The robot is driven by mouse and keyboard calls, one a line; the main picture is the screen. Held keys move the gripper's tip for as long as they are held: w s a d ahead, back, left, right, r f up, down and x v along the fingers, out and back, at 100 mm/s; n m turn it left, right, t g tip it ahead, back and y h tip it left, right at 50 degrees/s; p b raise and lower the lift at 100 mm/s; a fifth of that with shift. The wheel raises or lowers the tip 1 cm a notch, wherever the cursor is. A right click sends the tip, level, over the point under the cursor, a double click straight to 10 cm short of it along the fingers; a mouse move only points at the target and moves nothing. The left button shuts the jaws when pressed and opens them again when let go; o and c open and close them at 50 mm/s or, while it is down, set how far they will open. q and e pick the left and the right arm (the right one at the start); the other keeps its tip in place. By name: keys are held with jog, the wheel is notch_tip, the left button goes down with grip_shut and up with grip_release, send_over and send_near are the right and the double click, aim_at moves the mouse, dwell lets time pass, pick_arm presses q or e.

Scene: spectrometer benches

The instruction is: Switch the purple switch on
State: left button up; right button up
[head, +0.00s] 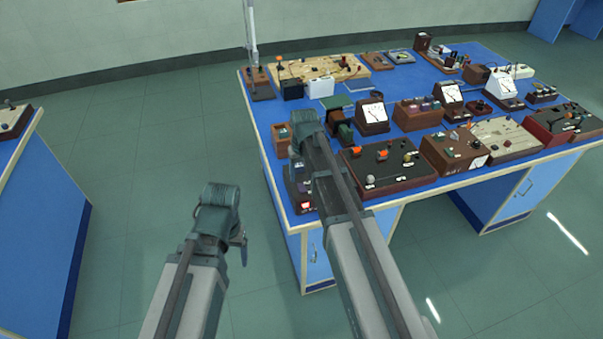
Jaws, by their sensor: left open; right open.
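A brown box (418,116) on the blue bench has small purplish parts (425,104) on top. They are too small to tell whether one is the purple switch or how it is set. My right gripper (306,124) is open above the left part of the bench, left of that box and apart from it. It hides part of the apparatus beneath it. My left gripper (220,194) is open and empty over the floor, left of the bench.
The blue bench (390,72) is crowded with meters, boxes and boards. A dark board with orange-topped parts (388,167) lies at its front edge, beside my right arm. Another blue bench (40,230) stands at the far left. Green floor (130,170) between them is clear.

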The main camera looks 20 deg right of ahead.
aim_at(303, 189)
pick_arm(q)
notch_tip(303, 189, up, 9)
jog(key=p, duration=0.8)
jog(key=shift+r, duration=0.2)
pick_arm(e)
notch_tip(303, 189, up, 10)
jog(key=s, duration=0.1)
jog(key=shift+f, duration=0.25)
pick_arm(q)
notch_tip(303, 189, down, 6)
jog(key=b, duration=0.5)
jog(key=shift+b, duration=0.35)
pick_arm(e)
jog(key=s+a+f+n, duration=0.1)
jog(key=s+a+f, duration=0.1)
jog(key=s+a, duration=0.2)
jog(key=s+a+f+n+g, duration=0.1)
jog(key=s+a, duration=0.4)
jog(key=s, duration=0.6)
jog(key=s+a+f+n+h, duration=0.1)
jog(key=s+a+f, duration=0.2)
jog(key=s, duration=0.4)
jog(key=shift+s+a, duration=0.15)
jog(key=shift+a, duration=0.5)
